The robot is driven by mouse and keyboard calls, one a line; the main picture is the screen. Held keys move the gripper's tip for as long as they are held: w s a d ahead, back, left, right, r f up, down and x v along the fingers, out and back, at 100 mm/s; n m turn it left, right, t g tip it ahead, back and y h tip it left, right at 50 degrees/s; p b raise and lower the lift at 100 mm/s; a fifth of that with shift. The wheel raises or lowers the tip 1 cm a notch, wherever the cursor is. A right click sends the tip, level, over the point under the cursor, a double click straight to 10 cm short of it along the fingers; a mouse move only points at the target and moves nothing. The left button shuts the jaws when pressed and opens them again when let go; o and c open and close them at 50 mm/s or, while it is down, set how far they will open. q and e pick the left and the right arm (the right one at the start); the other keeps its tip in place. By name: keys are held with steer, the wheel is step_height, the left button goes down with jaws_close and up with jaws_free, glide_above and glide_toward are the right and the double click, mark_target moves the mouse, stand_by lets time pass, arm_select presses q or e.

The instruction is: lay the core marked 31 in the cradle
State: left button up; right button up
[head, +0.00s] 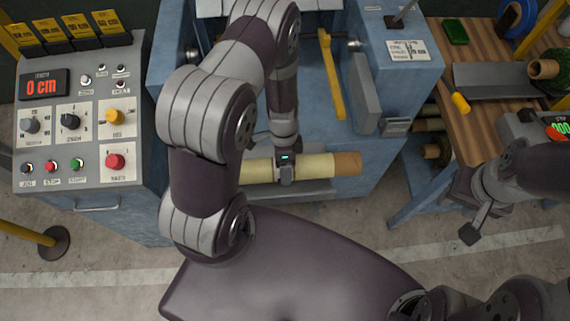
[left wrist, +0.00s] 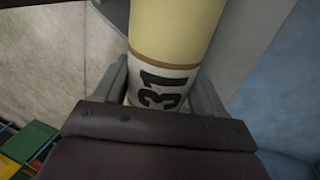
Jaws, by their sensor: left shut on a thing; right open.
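A long pale-yellow core (head: 316,167) with a brown right end lies crosswise at the front of the blue machine. In the left wrist view the core (left wrist: 175,30) carries a white band with a black 31. My left gripper (head: 286,172) is shut on the core around its middle; the fingers (left wrist: 160,88) stand on either side of the band. A grey ledge (head: 300,188) lies below and behind the core; I cannot tell whether the core touches it or which part is the cradle. My right gripper (head: 470,234) is open and empty, low at the right, apart from everything.
A control panel (head: 75,120) with knobs, buttons and a 0 cm display stands at the left. A yellow lever (head: 332,75) hangs in the blue machine (head: 405,85). A wooden bench (head: 480,130) at the right bears tools and a tray. Clear floor lies in front.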

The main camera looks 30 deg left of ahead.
arm_select(q)
steer(key=f+b, duration=0.2)
steer(key=w+a+f+b, duration=0.1)
steer(key=f+b, duration=0.1)
steer(key=w+f+b, duration=0.1)
steer(key=f+b, duration=0.1)
steer(key=f, duration=0.1)
steer(key=shift+w+a+f+b, duration=0.1)
steer(key=shift+a+b, duration=0.05)
steer(key=shift+b, duration=0.15)
steer(key=shift+w+a+f+b, duration=0.1)
steer(key=shift+w+f+b, duration=0.15)
steer(key=shift+f+b, duration=0.35)
steer(key=shift+r, duration=0.1)
steer(key=o, duration=1.5)
steer(key=shift+c, duration=0.2)
steer(key=v, duration=1.2)
steer(key=shift+r+b, duration=0.35)
steer(key=shift+b, duration=0.05)
